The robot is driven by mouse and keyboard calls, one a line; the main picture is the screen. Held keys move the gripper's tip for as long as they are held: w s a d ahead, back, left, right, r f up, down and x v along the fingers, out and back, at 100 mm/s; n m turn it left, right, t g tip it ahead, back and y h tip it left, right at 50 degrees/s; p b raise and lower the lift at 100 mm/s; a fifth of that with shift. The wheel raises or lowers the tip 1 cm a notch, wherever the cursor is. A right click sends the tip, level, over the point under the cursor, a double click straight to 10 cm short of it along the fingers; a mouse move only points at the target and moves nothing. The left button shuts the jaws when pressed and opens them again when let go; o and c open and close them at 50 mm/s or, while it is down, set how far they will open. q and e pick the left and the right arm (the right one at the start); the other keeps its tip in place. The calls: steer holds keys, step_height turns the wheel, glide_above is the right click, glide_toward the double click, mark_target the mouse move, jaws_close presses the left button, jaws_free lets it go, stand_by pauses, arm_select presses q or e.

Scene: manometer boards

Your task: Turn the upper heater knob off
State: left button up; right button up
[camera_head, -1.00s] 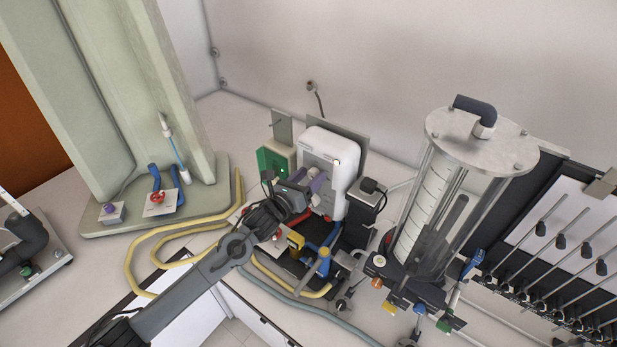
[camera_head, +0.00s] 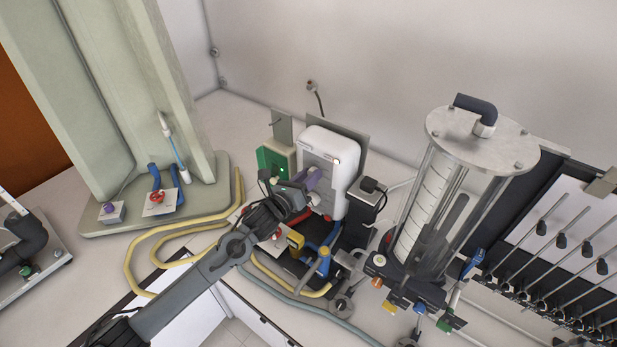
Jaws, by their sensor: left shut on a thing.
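The white heater box (camera_head: 328,148) stands on the bench near the middle of the camera_head view, with a grey front panel. My left gripper (camera_head: 308,184) is at this panel, shut on a purple-grey knob (camera_head: 313,177). The fingers and wrist hide part of the knob, so its pointer direction cannot be read. Another knob below it cannot be made out clearly behind my arm. My right gripper is not in view.
A green box (camera_head: 272,160) stands just left of the heater. Yellow hoses (camera_head: 150,237), a blue-handled valve (camera_head: 323,262) and a black plug unit (camera_head: 369,186) crowd around it. A clear cylinder stand (camera_head: 437,190) rises to the right.

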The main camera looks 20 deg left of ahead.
arm_select(q)
steer(key=n+p, duration=0.2)
steer(key=n, duration=2)
steer(key=shift+f+p, duration=0.2)
steer(key=shift+p, duration=0.1)
steer(key=shift+n, duration=0.3)
steer(key=o, duration=1.1)
steer(key=shift+c, duration=0.2)
